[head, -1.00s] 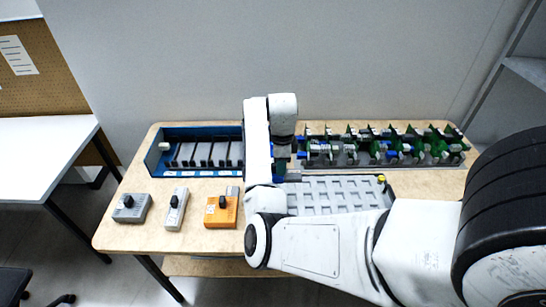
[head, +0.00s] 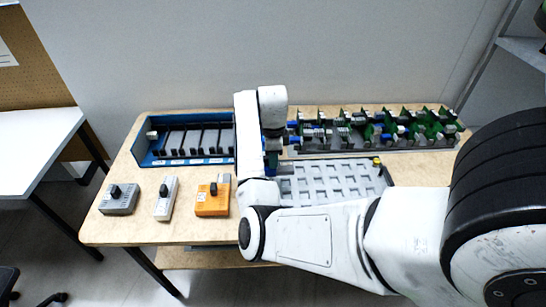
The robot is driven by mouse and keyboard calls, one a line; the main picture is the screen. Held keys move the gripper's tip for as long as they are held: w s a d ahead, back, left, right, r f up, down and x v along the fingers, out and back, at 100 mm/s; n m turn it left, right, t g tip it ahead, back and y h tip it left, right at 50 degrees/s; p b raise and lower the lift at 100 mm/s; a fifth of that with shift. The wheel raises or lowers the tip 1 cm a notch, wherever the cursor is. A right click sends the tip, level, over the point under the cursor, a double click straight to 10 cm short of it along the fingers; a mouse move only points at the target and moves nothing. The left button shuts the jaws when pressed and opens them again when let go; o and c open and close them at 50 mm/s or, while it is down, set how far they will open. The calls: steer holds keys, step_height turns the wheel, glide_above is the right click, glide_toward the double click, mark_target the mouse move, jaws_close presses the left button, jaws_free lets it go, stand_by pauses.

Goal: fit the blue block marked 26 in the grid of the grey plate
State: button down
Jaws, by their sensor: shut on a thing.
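The grey plate (head: 384,172) with its grid of square pockets lies at the middle of the table, partly behind my arm. A small yellow piece sits at its back right corner. My gripper (head: 272,163) points down at the plate's back left edge, largely hidden by my white arm. It is shut on a small blue block (head: 272,144), of which only a part shows. The number on it is too small to read. I cannot tell whether the block touches the plate.
A blue rack with dark slots (head: 150,149) stands at the back left. A long grey tray (head: 408,146) of green boards and blue and white parts stands behind the plate. Grey (head: 119,198), light grey (head: 166,198) and orange (head: 213,199) boxes with black knobs stand at front left.

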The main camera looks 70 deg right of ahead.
mark_target(273, 170)
steer(key=shift+f+b, duration=1.55)
steer(key=shift+f, duration=0.25)
steer(key=shift+f+b, duration=0.4)
steer(key=shift+f, duration=0.55)
steer(key=shift+f, duration=0.3)
steer(key=c, duration=0.9)
jaws_free()
steer(key=shift+c, duration=0.2)
steer(key=c, duration=0.3)
steer(key=shift+r+p, duration=2.05)
steer(key=shift+p, duration=0.25)
